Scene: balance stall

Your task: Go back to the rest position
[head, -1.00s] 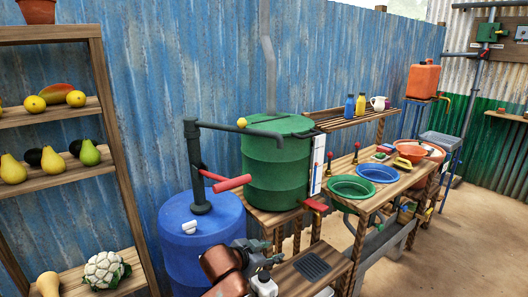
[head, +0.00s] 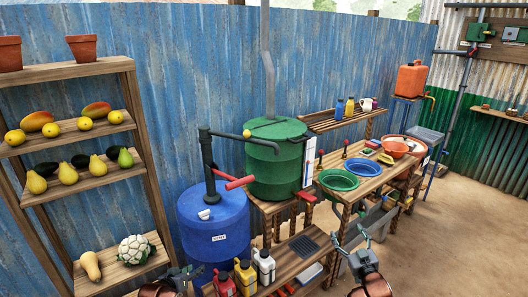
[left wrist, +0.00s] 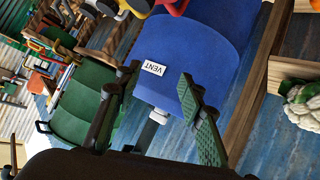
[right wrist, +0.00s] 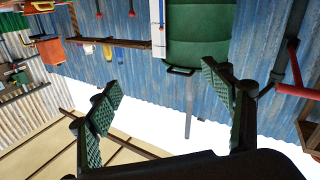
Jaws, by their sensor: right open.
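My left gripper (head: 184,274) is at the bottom edge of the head view, below the shelf and left of the blue barrel (head: 213,225). In the left wrist view its fingers (left wrist: 160,112) are apart with nothing between them, and the barrel with its VENT label lies beyond. My right gripper (head: 362,247) is at the lower right of the head view, in front of the workbench. In the right wrist view its padded fingers (right wrist: 158,95) are wide apart and empty, with the green drum (right wrist: 203,35) and blue wall beyond.
A wooden shelf (head: 98,67) with fruit and vegetables stands at left. A low rack with jugs (head: 246,278) is in front of the blue barrel. The workbench holds a green basin (head: 338,180) and a blue basin (head: 362,168). Bare floor (head: 470,240) is clear at right.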

